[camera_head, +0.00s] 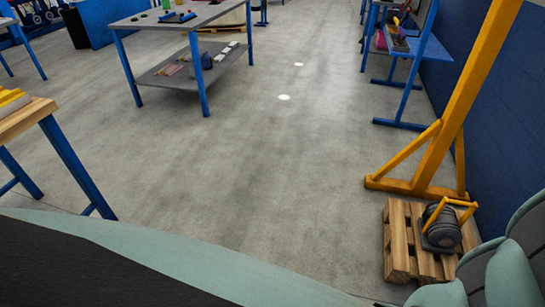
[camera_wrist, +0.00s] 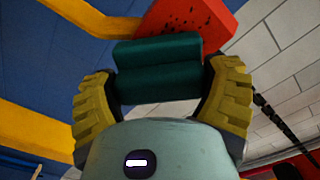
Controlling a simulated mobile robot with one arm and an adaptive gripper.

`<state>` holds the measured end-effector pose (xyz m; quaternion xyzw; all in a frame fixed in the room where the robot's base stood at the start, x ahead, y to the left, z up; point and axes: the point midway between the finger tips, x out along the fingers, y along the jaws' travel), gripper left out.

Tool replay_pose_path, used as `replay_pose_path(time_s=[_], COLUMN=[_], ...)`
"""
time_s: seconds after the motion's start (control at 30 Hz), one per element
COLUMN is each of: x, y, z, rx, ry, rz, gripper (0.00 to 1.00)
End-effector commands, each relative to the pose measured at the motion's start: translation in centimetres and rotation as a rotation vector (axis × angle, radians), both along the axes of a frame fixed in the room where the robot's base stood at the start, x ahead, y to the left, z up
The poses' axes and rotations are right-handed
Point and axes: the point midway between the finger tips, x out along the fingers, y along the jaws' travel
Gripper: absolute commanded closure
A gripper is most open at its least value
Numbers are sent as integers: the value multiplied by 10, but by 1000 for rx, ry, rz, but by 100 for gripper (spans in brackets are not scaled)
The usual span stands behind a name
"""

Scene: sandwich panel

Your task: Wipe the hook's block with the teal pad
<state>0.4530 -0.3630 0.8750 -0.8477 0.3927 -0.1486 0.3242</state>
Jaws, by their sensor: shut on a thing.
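In the wrist view my gripper (camera_wrist: 160,82) has its two yellow-padded fingers shut on the teal pad (camera_wrist: 158,51), one finger on each side. The pad is a dark teal block with a groove along it. Just beyond the pad is the red block (camera_wrist: 212,20), with dark specks on its face. The pad overlaps the block's lower left part in this view, and I cannot tell whether they touch. The hook itself is not clearly visible. The head view shows neither my gripper, the pad nor the red block.
A yellow beam (camera_wrist: 35,127) shows in the wrist view. In the head view, a yellow gantry post (camera_head: 452,105) stands by the blue wall at right, beside a wooden pallet (camera_head: 397,240) bearing a dark motor-like unit (camera_head: 441,230). A blue-legged workbench (camera_head: 205,82) stands upper left. The middle floor is clear.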

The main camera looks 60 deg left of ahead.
Motion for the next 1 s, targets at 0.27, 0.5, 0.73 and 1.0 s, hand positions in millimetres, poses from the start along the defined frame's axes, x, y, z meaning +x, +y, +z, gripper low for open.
replay_pose_path(time_s=[0.27, 0.5, 0.73, 1.0], x=[-15, -19, -14, 3], y=[-14, -18, -12, 1], z=[0, 2, 2, 2], rx=[-2, 0, -1, 0], ry=[2, -1, -2, -1], rz=[6, 5, 5, 6], gripper=[54, 54, 54, 54])
